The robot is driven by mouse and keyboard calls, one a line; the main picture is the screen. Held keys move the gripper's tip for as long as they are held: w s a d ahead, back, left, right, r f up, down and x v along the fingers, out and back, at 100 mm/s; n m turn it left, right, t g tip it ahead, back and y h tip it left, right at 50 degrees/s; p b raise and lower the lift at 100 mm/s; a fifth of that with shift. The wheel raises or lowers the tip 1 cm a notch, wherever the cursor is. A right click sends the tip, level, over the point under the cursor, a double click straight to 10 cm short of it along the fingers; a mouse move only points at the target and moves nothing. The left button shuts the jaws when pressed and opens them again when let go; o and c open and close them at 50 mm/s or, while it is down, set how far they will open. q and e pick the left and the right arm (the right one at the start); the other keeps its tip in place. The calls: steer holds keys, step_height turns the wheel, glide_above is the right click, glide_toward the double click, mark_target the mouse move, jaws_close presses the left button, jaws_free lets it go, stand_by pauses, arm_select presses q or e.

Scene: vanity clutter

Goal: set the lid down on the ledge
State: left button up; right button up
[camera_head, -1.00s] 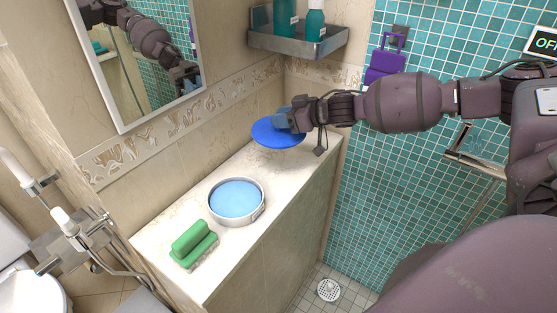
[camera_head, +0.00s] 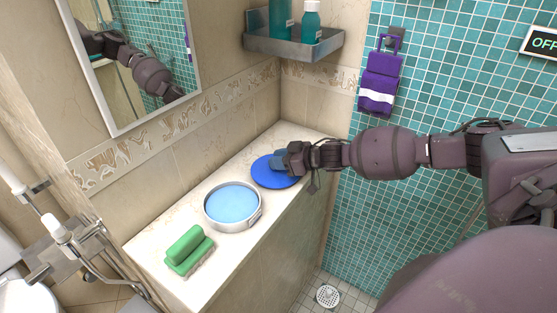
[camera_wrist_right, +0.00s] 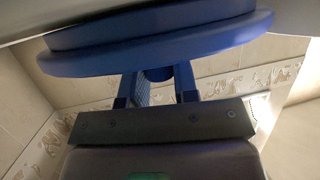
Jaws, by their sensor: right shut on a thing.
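The round blue lid (camera_head: 268,176) is flat over the far part of the pale stone ledge (camera_head: 287,133), behind the round tin (camera_head: 232,206) with its light blue inside. Whether the lid touches the ledge or is just above it I cannot tell. My right gripper (camera_head: 281,160) comes in from the right and is shut on the lid's knob. The right wrist view shows the lid (camera_wrist_right: 160,45) across the top and my right gripper's fingers (camera_wrist_right: 158,82) on either side of the knob, which is partly hidden. My left gripper is not in view.
A green brush (camera_head: 188,250) lies at the ledge's near end. A metal shelf with bottles (camera_head: 295,40) hangs above the ledge's far end. A mirror (camera_head: 130,60) is on the left wall. A purple towel (camera_head: 380,85) hangs on the teal tiles. The ledge's far corner is bare.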

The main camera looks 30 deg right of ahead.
steer(key=shift+f, duration=0.1)
steer(key=o, duration=0.9)
steer(key=shift+o, duration=0.2)
steer(key=shift+s+d+r, duration=0.1)
steer(key=shift+d+r, duration=0.05)
steer(key=shift+r, duration=0.05)
steer(key=v, duration=1.1)
steer(key=shift+s+r+p, duration=0.15)
steer(key=shift+s+p, duration=0.15)
steer(key=shift+d, duration=0.1)
